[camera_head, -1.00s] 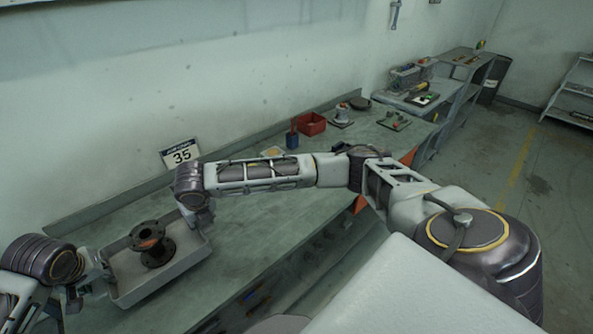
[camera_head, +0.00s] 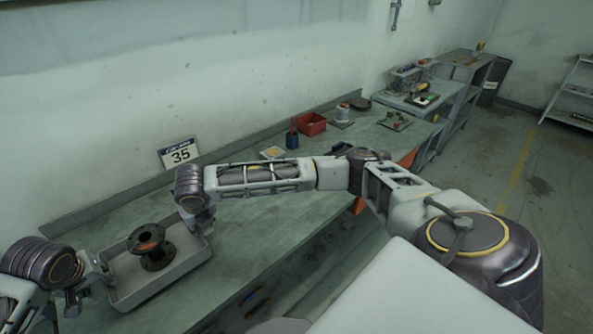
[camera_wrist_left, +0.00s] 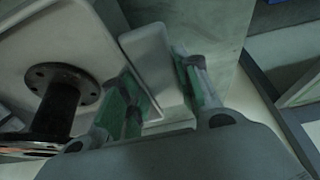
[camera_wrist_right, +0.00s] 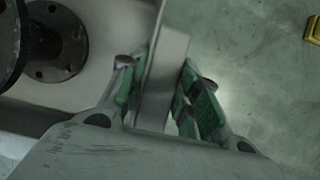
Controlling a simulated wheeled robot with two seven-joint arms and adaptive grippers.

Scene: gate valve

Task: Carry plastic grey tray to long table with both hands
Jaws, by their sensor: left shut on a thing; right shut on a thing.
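The grey plastic tray (camera_head: 160,285) is at the lower left of the head view, over the long green-topped table (camera_head: 255,235). A dark flanged pipe piece (camera_head: 150,248) stands upright in it. My left gripper (camera_head: 90,285) is shut on the tray's left end; the left wrist view shows the tray wall (camera_wrist_left: 155,55) between its fingers (camera_wrist_left: 155,95). My right gripper (camera_head: 200,222) is shut on the opposite end; the right wrist view shows the tray wall (camera_wrist_right: 165,65) between its fingers (camera_wrist_right: 160,95). I cannot tell whether the tray's underside touches the tabletop.
A sign with 35 (camera_head: 180,154) leans at the wall behind the tray. A red bin (camera_head: 312,124), a dark blue container (camera_head: 292,138) and small parts stand further along the table. A yellow item (camera_wrist_right: 313,30) shows in the right wrist view. The tabletop's middle is mostly clear.

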